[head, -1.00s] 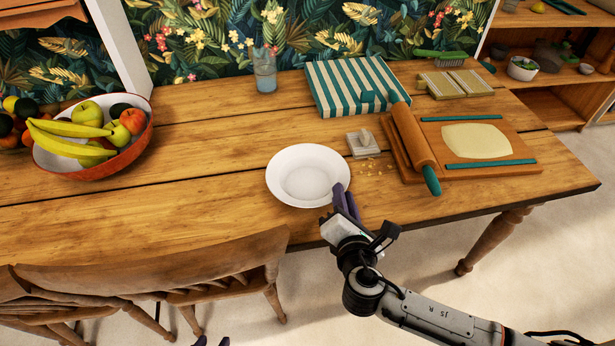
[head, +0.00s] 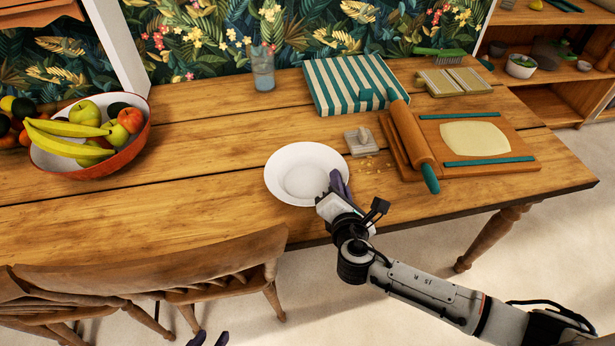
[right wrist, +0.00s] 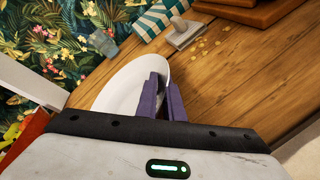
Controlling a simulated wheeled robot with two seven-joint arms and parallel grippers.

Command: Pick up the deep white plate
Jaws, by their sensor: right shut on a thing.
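The deep white plate (head: 300,172) sits on the wooden table near its front edge, and it also shows in the right wrist view (right wrist: 122,88). My right gripper (head: 338,184) is at the plate's front right rim. In the right wrist view its two purple fingers (right wrist: 162,98) stand on either side of the rim and are shut on it. The fingers hide a small part of the rim. The plate looks level, and I cannot tell any gap beneath it.
A fruit bowl (head: 118,158) stands at the left. A glass (head: 263,68), a striped cloth (head: 352,85), a small whitish press (head: 360,142) and a rolling pin (head: 412,143) on a board (head: 500,160) lie behind and right. Wooden chairs (head: 170,275) stand in front.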

